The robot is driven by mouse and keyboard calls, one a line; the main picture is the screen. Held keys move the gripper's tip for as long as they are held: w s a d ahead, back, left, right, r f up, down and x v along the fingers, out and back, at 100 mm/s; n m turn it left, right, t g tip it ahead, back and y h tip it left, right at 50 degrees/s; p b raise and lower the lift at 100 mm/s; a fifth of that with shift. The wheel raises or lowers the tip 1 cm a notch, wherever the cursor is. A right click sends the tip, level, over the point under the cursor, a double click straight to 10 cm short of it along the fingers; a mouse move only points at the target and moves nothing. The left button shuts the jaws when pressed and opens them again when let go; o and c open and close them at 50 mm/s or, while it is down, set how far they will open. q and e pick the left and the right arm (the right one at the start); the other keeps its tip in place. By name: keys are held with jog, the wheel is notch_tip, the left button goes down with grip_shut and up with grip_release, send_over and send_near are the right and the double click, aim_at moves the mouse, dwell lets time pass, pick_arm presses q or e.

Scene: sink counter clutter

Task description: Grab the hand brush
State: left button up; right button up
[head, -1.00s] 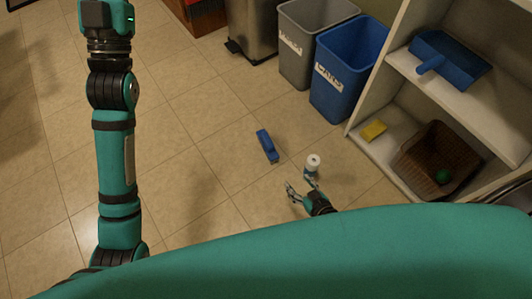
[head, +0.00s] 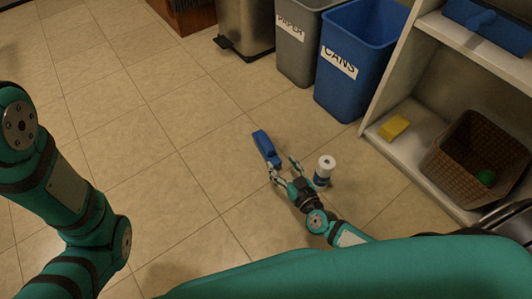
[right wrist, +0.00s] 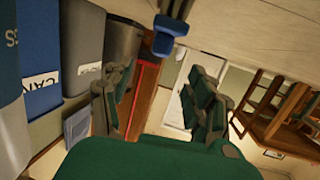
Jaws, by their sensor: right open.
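The hand brush (head: 262,143) is blue and lies on the tiled floor in the middle of the head view. It also shows in the right wrist view, as a blue shape (right wrist: 172,27) at the top centre. My right gripper (head: 282,166) is open and empty, low over the floor, with its fingertips close to the brush's near end. In the right wrist view its two fingers (right wrist: 158,98) stand wide apart, with the brush beyond them and between their lines. I cannot tell whether they touch it. My left arm shows at the left, but its gripper is out of view.
A white and blue container (head: 325,166) stands just right of my right gripper. A blue CANS bin (head: 357,65) and a grey PAPER bin (head: 297,50) stand behind. The shelf at right holds a yellow sponge (head: 394,127), a brown basket (head: 463,165) and a blue dustpan (head: 490,27).

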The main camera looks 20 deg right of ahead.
aim_at(272, 151)
jog(key=b+x, duration=0.3)
jog(key=x, duration=0.4)
jog(key=shift+f, duration=0.15)
jog(key=b+x, duration=0.3)
jog(key=x, duration=0.1)
jog(key=shift+w+f, duration=0.15)
jog(key=shift+w, duration=0.2)
jog(key=shift+w+a, duration=0.1)
jog(key=shift+w, duration=0.25)
jog(key=c, duration=1.2)
